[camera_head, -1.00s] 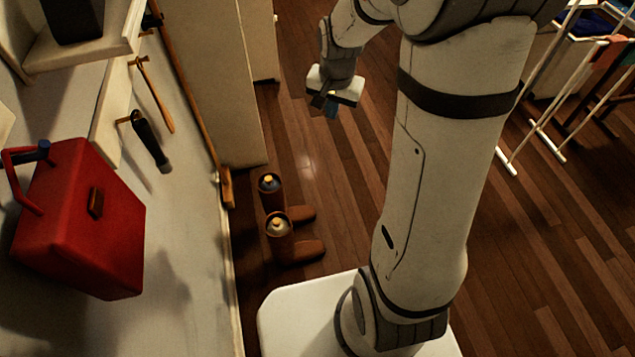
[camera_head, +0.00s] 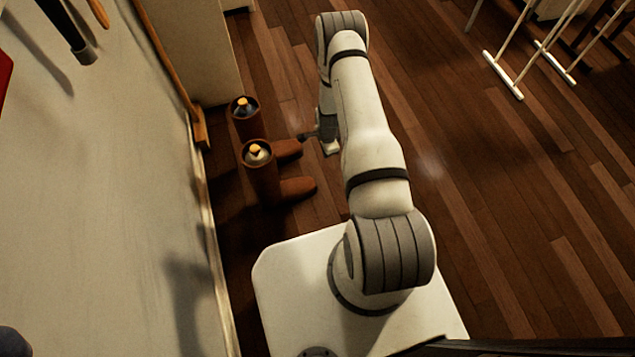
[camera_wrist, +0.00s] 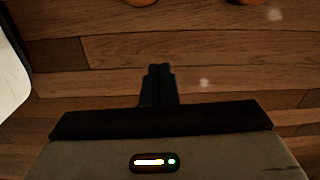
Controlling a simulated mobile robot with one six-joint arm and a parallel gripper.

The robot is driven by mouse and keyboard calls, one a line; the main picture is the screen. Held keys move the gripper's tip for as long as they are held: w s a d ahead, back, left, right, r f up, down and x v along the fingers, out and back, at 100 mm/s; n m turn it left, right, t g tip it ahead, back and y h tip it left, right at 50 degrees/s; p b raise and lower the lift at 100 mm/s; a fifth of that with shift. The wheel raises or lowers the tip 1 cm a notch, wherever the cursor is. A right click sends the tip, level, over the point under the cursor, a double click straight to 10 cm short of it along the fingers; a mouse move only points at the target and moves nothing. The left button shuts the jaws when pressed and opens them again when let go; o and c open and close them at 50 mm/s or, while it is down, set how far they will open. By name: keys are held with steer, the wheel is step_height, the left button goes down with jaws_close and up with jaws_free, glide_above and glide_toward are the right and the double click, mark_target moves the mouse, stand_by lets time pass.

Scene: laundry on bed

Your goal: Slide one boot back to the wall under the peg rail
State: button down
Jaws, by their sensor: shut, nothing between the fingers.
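Two brown boots stand upright side by side on the floor at the left of the head view, the far boot (camera_head: 246,124) and the near boot (camera_head: 263,178). Their toes point right, away from the wall (camera_head: 120,170), with a strip of floor between boots and wall. The peg rail is out of view.
A wooden pole (camera_head: 165,62) leans along the wall behind the boots, its foot near the far boot. A pale cabinet (camera_head: 190,50) stands beyond. White rack legs (camera_head: 503,75) stand at upper right. The wooden floor (camera_head: 500,200) on the right is clear.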

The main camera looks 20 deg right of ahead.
steer(key=shift+m, duration=0.3)
steer(key=f+b, duration=0.1)
steer(key=f, duration=0.4)
steer(key=s+f+b, duration=0.1)
steer(key=f+b, duration=0.1)
steer(key=f, duration=0.3)
steer(key=f+b, duration=0.1)
steer(key=f, duration=0.4)
steer(key=shift+s+b, duration=0.25)
steer(key=shift+b, duration=0.05)
steer(key=a, duration=0.3)
steer(key=shift+a+r, duration=0.15)
steer(key=shift+r, duration=0.2)
steer(key=shift+a, duration=0.3)
steer(key=shift+a+b, duration=0.1)
steer(key=shift+b, duration=0.25)
